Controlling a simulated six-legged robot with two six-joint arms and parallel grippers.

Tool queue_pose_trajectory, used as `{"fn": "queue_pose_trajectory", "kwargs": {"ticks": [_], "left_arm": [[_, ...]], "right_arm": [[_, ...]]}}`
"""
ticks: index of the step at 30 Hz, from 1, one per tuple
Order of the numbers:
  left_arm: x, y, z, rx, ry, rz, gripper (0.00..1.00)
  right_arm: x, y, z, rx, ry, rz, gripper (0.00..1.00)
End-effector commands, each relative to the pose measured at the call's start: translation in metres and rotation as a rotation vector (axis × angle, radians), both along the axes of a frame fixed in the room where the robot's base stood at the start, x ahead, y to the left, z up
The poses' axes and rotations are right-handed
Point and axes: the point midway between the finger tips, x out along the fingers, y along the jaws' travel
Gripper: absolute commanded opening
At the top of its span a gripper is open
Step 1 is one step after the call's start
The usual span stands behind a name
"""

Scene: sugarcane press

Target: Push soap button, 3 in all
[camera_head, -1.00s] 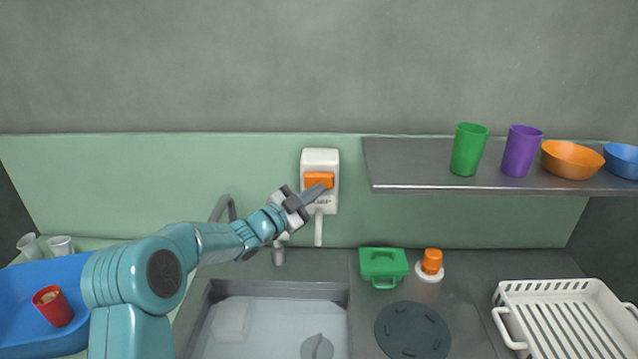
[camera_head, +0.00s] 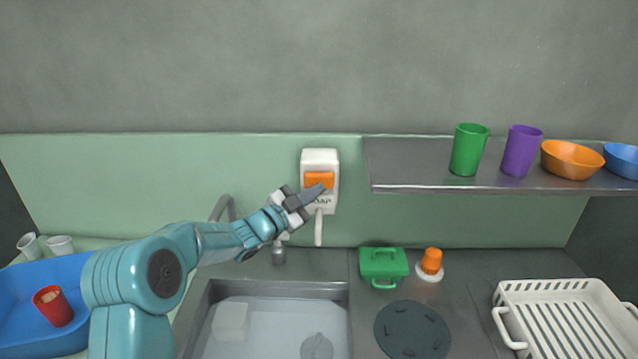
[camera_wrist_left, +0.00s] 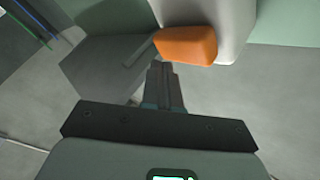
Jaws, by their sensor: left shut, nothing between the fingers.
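The white soap dispenser (camera_head: 311,160) hangs on the green wall panel, with an orange button (camera_head: 319,178) on its front and a spout below. My left gripper (camera_head: 320,190) is shut and empty, its fingertips at the lower edge of the button in the head view. In the left wrist view the shut fingers (camera_wrist_left: 163,75) point toward the orange button (camera_wrist_left: 187,45), just short of or beside its lower edge. I cannot tell whether they touch it. The dispenser body (camera_wrist_left: 225,20) shows behind the button. My right gripper is not in view.
A sink (camera_head: 270,325) with a faucet (camera_head: 223,207) lies below. A metal shelf (camera_head: 420,175) with cups and bowls is to the right. A green box (camera_head: 383,263), an orange-topped bottle (camera_head: 431,261) and a white rack (camera_head: 510,290) stand on the counter.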

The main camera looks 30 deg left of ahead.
Motion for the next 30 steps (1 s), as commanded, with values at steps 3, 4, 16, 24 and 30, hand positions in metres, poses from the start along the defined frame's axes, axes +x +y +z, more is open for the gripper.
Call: {"fn": "queue_pose_trajectory", "kwargs": {"ticks": [3, 4, 16, 24, 30], "left_arm": [[0.0, 0.0, 0.0, 0.0, 0.0, 0.0, 0.0], [0.0, 0.0, 0.0, 0.0, 0.0, 0.0, 0.0], [0.0004, 0.0001, -0.0001, 0.0, 0.0, 0.0, 0.0], [0.0074, 0.0035, -0.0001, 0.0, -0.001, -0.001, 0.0], [0.0076, 0.0036, 0.0002, 0.0, 0.0, 0.0, 0.0]], "right_arm": [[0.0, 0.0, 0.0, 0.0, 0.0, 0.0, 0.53], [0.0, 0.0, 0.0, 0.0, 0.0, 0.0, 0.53], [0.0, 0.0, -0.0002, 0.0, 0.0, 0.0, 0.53], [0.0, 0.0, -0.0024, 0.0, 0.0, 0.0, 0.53], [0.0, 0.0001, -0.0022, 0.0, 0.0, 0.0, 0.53]]}}
